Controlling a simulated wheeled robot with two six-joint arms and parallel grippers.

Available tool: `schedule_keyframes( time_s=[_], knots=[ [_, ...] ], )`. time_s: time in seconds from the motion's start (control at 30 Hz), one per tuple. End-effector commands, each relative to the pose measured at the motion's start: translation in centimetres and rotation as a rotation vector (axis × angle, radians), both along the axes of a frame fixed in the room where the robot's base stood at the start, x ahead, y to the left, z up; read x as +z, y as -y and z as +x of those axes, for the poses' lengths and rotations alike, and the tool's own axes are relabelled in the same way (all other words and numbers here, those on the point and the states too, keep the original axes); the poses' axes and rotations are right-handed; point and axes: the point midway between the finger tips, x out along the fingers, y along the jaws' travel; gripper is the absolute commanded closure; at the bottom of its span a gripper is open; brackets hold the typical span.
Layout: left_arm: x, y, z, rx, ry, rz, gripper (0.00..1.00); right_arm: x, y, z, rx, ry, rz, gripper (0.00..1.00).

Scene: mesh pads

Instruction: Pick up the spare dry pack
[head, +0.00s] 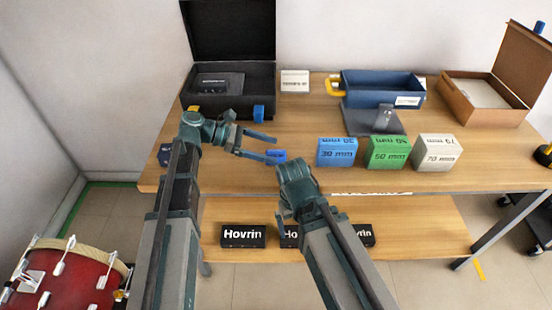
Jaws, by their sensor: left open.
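A small blue item (276,156), which may be the spare dry pack, lies on the wooden table at the fingertips of my left gripper (268,147). Its label cannot be read. The left gripper comes in from the left, its two fingers spread and pointing right, with nothing held between them. The blue item is beside the nearer fingertip; whether they touch I cannot tell. My right arm's end (297,184) is over the table's front edge, and its fingers are hidden.
An open black case (190,104) stands behind the left gripper. Blue (337,153), green (387,153) and pale (437,153) blocks stand to the right. Behind them are a blue bin (375,83) and an open cardboard box (485,112). Black Hovrin boxes (243,237) sit on the lower shelf.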

Motion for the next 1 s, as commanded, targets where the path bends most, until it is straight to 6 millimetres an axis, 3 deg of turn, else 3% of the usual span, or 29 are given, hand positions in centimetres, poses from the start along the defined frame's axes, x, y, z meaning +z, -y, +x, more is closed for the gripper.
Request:
schedule_keyframes(
  time_s=[0.13, 0.3, 0.53, 1.0],
  knots=[
    [-1.7, 1.8, -0.2, -0.002, 0.0, 0.0, 0.1, -1.7, 0.0, 0.0, 0.0, 0.0, 0.0, 0.0],
    [-2.2, 3.7, -0.2, -0.001, 0.0, 0.0, 0.1, -2.3, 0.0, 0.0, 0.0, 0.0, 0.0, 0.0],
    [-2.1, 3.8, -0.1, 0.0, 0.0, 0.0, 0.1, -2.1, 0.0, 0.0, 0.0, 0.0, 0.0, 0.0],
    [-2.1, 3.8, -0.1, 0.0, 0.0, 0.0, 0.95, -2.1, 0.0, 0.0, 0.0, 0.0, 0.0, 0.0]
  ],
)
